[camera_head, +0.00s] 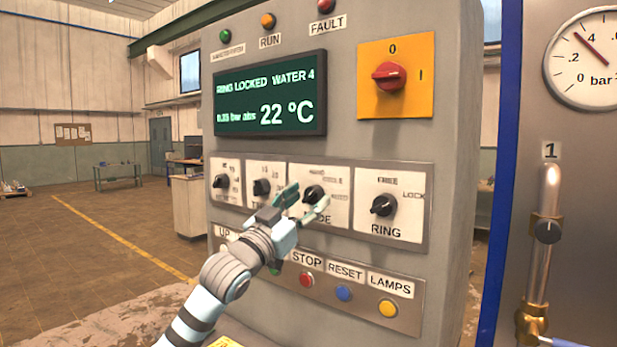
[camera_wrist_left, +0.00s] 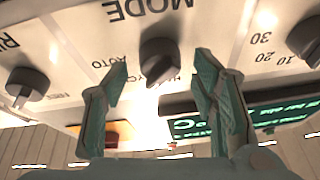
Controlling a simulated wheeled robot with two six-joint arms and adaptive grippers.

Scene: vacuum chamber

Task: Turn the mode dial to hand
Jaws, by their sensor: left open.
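The mode dial (camera_head: 313,194) is a black knob on a white plate in the control cabinet's row of dials, second from the right. It also shows in the left wrist view (camera_wrist_left: 160,58), upside down, below the word MODE. AUTO is legible beside it; the other labels are partly hidden or blurred. I cannot tell for certain which label its pointer is at. My left gripper (camera_head: 305,201) is open in front of the dial. In the left wrist view its fingers (camera_wrist_left: 161,82) stand either side of the knob, apart from it as far as I can see. My right gripper is not in view.
The ring dial (camera_head: 383,205) is just right, with other dials to the left. Below are the red stop (camera_head: 306,280), blue reset (camera_head: 343,293) and yellow lamps (camera_head: 388,308) buttons. Above are the display (camera_head: 270,95), reading RING LOCKED, and a red rotary switch (camera_head: 389,76).

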